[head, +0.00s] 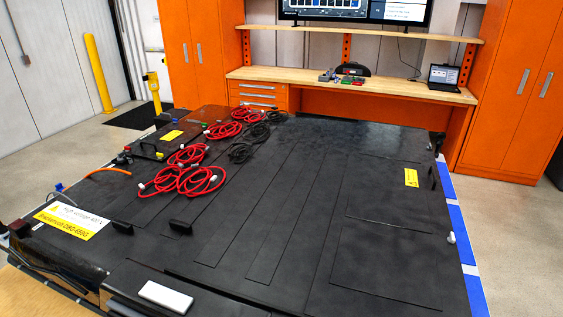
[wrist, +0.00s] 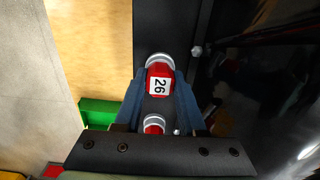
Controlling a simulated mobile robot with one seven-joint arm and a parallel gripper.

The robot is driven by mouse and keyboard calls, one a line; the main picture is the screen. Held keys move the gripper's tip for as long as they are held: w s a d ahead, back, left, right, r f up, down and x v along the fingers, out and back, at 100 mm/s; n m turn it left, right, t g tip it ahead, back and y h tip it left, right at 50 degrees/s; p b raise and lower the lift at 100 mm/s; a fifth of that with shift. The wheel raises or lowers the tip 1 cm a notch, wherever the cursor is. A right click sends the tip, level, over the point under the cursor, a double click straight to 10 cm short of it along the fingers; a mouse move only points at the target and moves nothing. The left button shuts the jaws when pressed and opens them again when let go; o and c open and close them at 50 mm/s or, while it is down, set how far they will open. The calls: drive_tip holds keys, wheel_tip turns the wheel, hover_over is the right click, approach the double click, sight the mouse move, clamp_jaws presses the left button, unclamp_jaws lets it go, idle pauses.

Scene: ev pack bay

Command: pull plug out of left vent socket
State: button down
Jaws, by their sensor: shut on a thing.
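In the wrist view a red plug (wrist: 159,81) with a white label reading "26" sits at a pale metallic ring-shaped socket (wrist: 158,59) on a dark surface. The blue fingers of my gripper (wrist: 160,76) are shut on this plug, one on each side. A second red plug (wrist: 154,129) with a pale ring shows nearer the palm, between the finger bases and partly hidden by the gripper body. I cannot tell whether the gripped plug is still seated. My gripper is not visible in the head view, and I cannot make out these plugs there.
A green box (wrist: 97,112) lies left of the fingers on a wooden surface. In the head view the large black battery pack (head: 290,215) carries coiled red cables (head: 185,181) and black cables at its back left. An orange workbench (head: 350,87) stands behind.

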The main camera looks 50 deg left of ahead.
drive_tip(key=c, duration=1.2)
unclamp_jaws()
clamp_jaws()
drive_tip(key=shift+r+p, duration=0.75)
drive_tip(key=shift+p, duration=0.1)
drive_tip(key=shift+r+p, duration=2.4)
drive_tip(key=shift+p, duration=0.05)
